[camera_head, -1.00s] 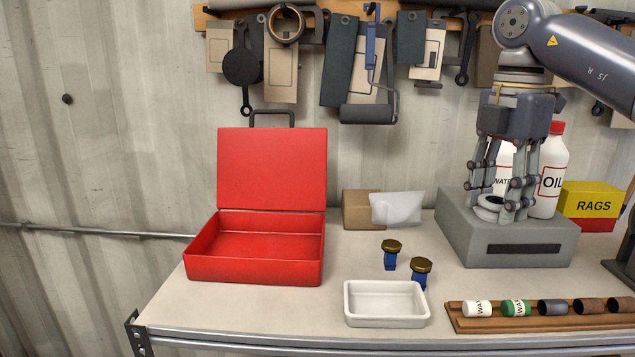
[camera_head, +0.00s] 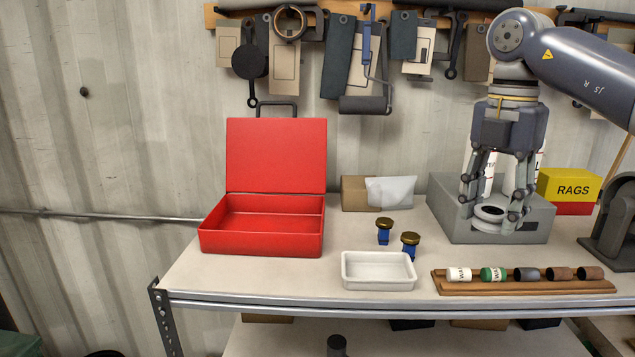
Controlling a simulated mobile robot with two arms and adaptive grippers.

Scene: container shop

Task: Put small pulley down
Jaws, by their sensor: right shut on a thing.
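The small pulley (camera_head: 489,214) is a pale grey grooved disc with a dark centre. It sits between the fingertips of my right gripper (camera_head: 496,220), which is shut on it. The gripper points down in front of the grey box (camera_head: 449,215) with a dark front slot. Whether the pulley touches that box or hangs just in front of it, I cannot tell. My left gripper is not in view.
On the bench stand an open red case (camera_head: 262,240), a white tray (camera_head: 378,281), two blue brass-topped pieces (camera_head: 384,236) and a wooden rack (camera_head: 523,287) of small cylinders. A yellow rags box (camera_head: 569,187) and bottles are behind at right. Bare bench lies before the red case.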

